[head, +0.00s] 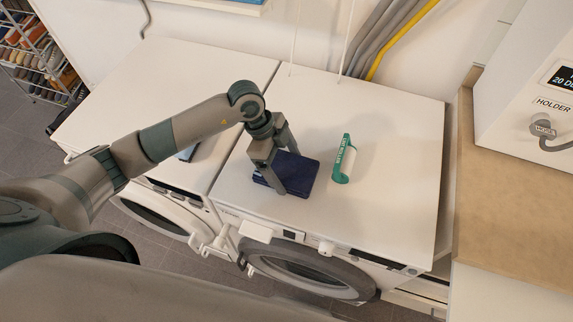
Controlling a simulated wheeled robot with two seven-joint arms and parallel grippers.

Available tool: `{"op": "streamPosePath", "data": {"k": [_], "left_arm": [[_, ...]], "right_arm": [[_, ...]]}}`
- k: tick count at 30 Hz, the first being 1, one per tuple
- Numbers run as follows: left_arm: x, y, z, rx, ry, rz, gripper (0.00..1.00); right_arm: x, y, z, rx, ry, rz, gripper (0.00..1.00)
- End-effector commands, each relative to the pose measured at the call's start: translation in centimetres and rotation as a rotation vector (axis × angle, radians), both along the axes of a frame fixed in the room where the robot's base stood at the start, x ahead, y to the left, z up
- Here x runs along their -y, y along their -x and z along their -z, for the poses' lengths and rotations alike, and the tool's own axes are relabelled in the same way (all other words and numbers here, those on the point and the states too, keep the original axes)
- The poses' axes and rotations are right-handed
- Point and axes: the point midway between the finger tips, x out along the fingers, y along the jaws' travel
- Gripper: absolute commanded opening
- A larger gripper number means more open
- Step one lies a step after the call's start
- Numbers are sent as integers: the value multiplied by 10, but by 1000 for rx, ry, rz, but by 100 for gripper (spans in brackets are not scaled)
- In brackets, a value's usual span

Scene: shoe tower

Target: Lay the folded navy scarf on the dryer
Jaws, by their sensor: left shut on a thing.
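The folded navy scarf (302,176) is a dark blue flat bundle at the front left part of the right-hand machine's white top (385,200). My left gripper (272,181) reaches down over the scarf's left part, with its fingers shut on it. The scarf looks at or very close to the top; I cannot tell whether it touches. The gripper hides part of the scarf. The left-hand machine (150,80) stands beside it, with a similar white top. I cannot tell from the picture which one is the dryer. My right gripper is not in view.
A green and white object (344,160) lies right of the scarf. A small dark-edged item (188,153) shows partly behind my arm. A wooden counter (510,215) and a white holder unit (535,95) stand at right. The back of the right-hand top is clear.

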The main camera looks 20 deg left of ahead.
Motion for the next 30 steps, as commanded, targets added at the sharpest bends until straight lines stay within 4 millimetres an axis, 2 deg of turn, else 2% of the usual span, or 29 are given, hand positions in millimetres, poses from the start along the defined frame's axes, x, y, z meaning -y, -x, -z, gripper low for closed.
{"op": "streamPosePath", "data": {"k": [4, 5, 6, 14, 20, 26, 30], "left_arm": [[0, 0, 0, 1, 1, 1, 54], [0, 0, 0, 0, 0, 0, 93], [0, 0, 0, 0, 0, 0, 100], [0, 0, -1, 0, 0, 0, 100], [-3, -1, -8, 2, 0, 0, 100], [-14, -2, -31, 4, 0, 0, 100], [-23, -2, -54, 6, -1, 1, 100]], "right_arm": [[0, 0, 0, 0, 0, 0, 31], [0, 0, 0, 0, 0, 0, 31], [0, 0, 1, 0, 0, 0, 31], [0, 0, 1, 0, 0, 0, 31], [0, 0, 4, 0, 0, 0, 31], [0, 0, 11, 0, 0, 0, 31], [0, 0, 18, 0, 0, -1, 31]]}}
